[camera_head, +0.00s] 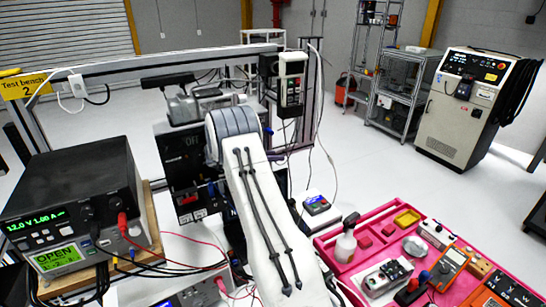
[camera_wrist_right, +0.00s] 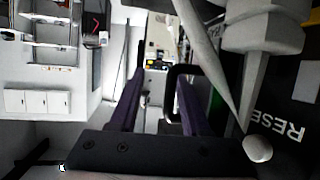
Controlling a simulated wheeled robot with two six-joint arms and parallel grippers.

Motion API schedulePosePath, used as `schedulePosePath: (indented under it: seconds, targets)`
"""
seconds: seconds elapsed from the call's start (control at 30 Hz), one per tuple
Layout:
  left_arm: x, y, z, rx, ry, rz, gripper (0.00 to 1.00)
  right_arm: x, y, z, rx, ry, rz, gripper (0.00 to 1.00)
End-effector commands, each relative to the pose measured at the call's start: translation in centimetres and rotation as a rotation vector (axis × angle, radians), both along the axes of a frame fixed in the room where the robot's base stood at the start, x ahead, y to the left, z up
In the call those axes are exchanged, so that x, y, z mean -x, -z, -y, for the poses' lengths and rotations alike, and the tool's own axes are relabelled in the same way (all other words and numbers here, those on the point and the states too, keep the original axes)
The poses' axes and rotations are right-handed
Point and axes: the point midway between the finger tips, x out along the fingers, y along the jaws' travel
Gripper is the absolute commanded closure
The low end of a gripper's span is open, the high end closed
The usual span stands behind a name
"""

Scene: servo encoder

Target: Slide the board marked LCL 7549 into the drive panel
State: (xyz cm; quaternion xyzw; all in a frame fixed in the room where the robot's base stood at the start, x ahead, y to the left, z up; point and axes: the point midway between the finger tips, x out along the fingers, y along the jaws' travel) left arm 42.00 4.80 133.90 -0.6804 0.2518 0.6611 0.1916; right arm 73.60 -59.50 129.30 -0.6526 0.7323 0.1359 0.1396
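The black drive panel (camera_head: 182,158) stands left of centre in the head view, with "OFF" lettering on its face. My right arm crosses in front of it and hides part of it. My right gripper (camera_wrist_right: 160,95) shows in the right wrist view as two dark purple fingers, apart, with light floor visible between them. A dark surface lettered "RESE" (camera_wrist_right: 285,130) lies close beside the right-hand finger, upside down in that view. I cannot make out a board marked LCL 7549. My left gripper is out of view.
A power supply (camera_head: 75,195) stands on a wooden base at left. A pink tray (camera_head: 375,213) with parts and small tools lies at lower right. A small box with a blue top (camera_head: 316,204) sits left of the tray. Red and black cables cross the lower left.

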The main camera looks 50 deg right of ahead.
Motion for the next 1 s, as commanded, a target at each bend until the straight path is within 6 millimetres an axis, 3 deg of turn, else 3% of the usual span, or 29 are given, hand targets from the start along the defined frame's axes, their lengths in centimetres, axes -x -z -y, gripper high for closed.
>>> schedulePosePath:
  seconds: [0.37,0.73,1.0]
  targets:
    - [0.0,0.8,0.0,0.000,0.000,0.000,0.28,-0.2,0.0,-0.9,-0.001,-0.003,-0.001,0.53]
    - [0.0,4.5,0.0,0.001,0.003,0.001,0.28,-1.0,-2.6,-7.4,0.000,-0.005,0.002,0.53]
    - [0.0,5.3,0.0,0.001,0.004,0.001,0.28,-1.2,-3.9,-9.6,-0.001,-0.001,0.000,0.53]
